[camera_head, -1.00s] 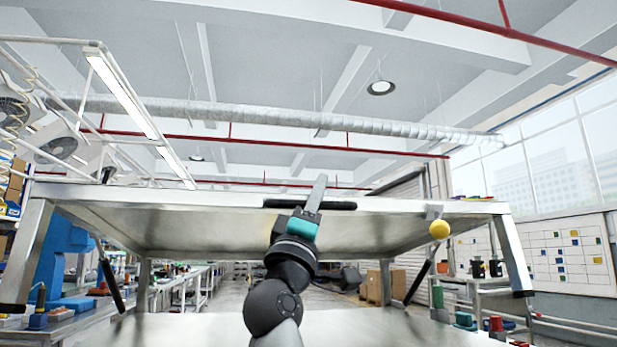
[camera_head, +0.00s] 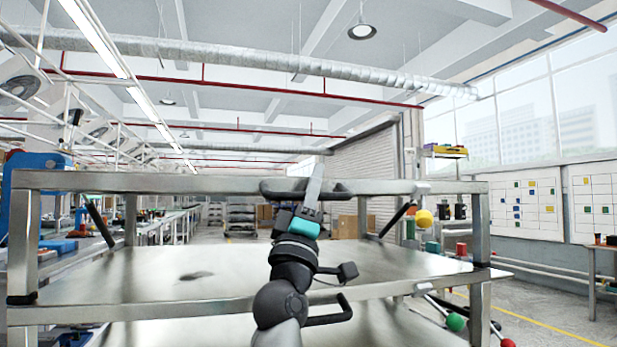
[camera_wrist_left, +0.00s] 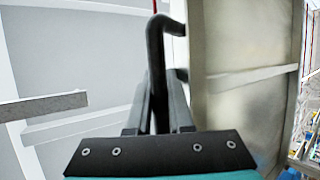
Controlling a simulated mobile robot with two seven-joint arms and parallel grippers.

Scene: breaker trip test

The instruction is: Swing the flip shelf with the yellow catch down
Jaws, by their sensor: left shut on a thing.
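The flip shelf with the yellow catch (camera_head: 424,218) is the top metal shelf (camera_head: 130,182), seen nearly edge-on in the head view. The yellow ball hangs under its front edge at the right. A black bar handle (camera_head: 345,188) is on that edge. My left gripper (camera_head: 313,187) is shut on this handle, its fingers pointing up. In the left wrist view, the handle (camera_wrist_left: 156,45) passes between the fingers (camera_wrist_left: 160,100), with the shelf panel (camera_wrist_left: 235,100) to the right. My right gripper is not in view.
A middle metal shelf (camera_head: 225,265) lies below, with a black handle (camera_head: 338,315) near my arm. Green (camera_head: 455,322) and red (camera_head: 507,343) balls are at the lower right. Side posts (camera_head: 481,235) bound the frame. Dark struts (camera_head: 398,219) run near both sides.

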